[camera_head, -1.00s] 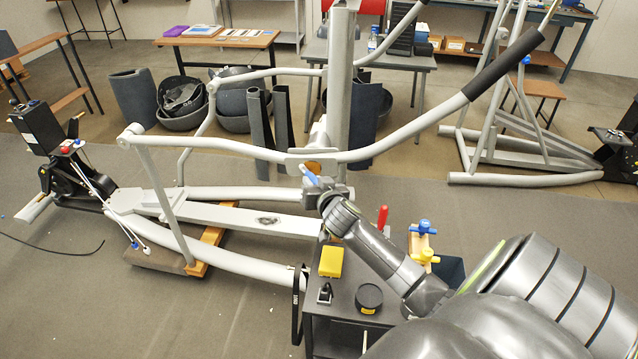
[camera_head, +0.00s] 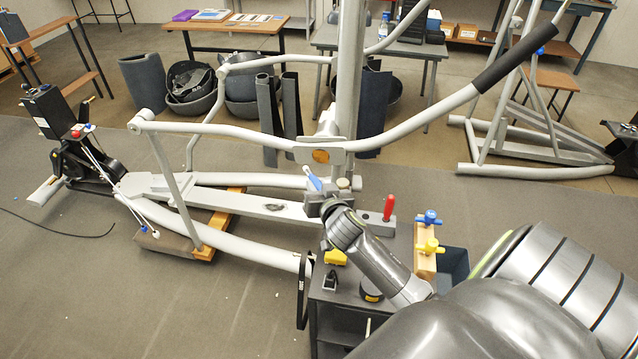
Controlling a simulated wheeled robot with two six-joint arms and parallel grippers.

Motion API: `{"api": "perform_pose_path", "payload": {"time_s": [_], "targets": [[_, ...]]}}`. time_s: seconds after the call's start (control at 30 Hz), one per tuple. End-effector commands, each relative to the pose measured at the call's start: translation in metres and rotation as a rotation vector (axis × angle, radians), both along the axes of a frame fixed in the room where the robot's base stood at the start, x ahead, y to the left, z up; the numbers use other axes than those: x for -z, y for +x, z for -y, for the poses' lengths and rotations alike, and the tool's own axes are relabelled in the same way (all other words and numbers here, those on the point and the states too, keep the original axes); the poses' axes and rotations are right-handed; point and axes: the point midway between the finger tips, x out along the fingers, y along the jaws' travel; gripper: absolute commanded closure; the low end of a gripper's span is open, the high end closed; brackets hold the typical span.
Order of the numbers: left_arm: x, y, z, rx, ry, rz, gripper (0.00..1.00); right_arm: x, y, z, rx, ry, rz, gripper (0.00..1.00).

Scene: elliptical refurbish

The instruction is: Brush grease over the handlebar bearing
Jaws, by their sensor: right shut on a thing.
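The elliptical's grey handlebar (camera_head: 402,130) crosses in front of the upright post. At its pivot plate is a round orange-brown face (camera_head: 320,156), apparently the bearing. My right gripper (camera_head: 318,192) is just below that plate, shut on a small brush with a blue part (camera_head: 314,183) pointing up and left. The brush is apart from the orange-brown face in the picture. Whether grease is on the bristles or the bearing is too small to tell. My left gripper is not in view.
Below my right arm, a dark cart (camera_head: 330,306) carries a yellow block (camera_head: 335,257), a black round tin (camera_head: 371,291) and a red-handled tool (camera_head: 389,208). A wooden block with blue and yellow clamps (camera_head: 426,264) stands beside a dark bin (camera_head: 455,262).

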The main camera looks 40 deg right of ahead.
Motion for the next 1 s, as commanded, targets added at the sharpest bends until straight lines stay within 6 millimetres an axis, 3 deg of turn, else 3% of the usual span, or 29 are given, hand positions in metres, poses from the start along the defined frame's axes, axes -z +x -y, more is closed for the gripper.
{"api": "perform_pose_path", "payload": {"time_s": [0.27,0.6,1.0], "targets": [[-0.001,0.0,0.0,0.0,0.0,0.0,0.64,0.0,-0.002,-0.003,0.0,0.001,0.0,1.0],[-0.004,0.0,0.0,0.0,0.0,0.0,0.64,0.0,-0.019,-0.022,0.0,0.001,0.0,1.0],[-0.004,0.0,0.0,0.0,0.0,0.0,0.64,0.0,-0.019,-0.023,0.0,0.0,0.001,1.0]]}}
